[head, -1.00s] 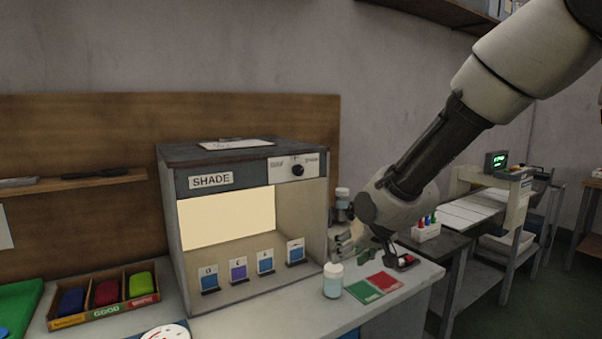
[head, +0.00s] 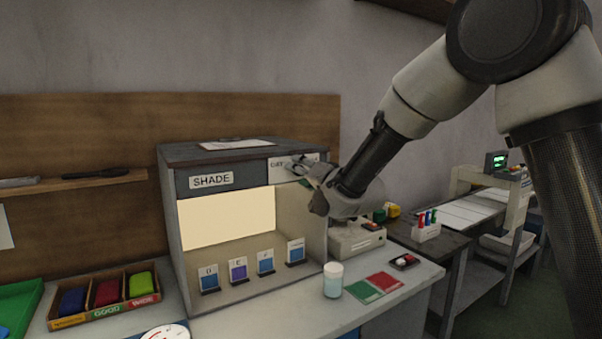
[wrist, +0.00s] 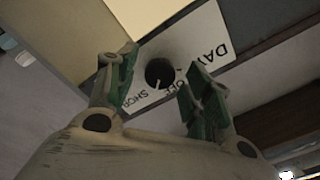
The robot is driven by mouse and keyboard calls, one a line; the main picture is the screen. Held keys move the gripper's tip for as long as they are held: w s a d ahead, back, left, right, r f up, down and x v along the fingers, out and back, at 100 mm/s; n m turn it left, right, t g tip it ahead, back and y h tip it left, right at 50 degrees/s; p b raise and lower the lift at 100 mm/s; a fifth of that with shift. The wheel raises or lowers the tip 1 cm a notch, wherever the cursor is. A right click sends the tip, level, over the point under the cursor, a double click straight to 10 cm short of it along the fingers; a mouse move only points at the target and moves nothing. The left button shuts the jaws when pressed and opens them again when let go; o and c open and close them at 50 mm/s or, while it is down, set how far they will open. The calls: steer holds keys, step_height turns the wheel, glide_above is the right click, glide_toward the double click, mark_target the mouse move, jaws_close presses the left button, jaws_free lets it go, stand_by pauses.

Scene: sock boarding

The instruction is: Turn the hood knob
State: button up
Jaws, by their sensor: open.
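The hood is a grey box marked SHADE (head: 211,180) with a lit cream panel inside, standing on the bench. Its black round knob (wrist: 159,72) shows in the wrist view on a white label plate (wrist: 205,45) with lettering. In the head view my gripper covers the knob, and only part of the plate (head: 280,166) shows. My gripper (wrist: 162,82) is open, with one green-padded finger on each side of the knob in the picture. I see a gap between each finger and the knob. In the head view my gripper (head: 305,172) is at the hood's upper right front.
Small cards (head: 238,271) stand in the hood's floor. A lidded jar (head: 333,280) and red and green swatches (head: 376,286) lie before it. A bin of coloured blocks (head: 105,297) is at left. A white device (head: 355,240) stands right of the hood.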

steer(key=shift+w+a, duration=0.2)
steer(key=shift+w, duration=0.15)
steer(key=c, duration=1)
steer(key=shift+n, duration=4.9)
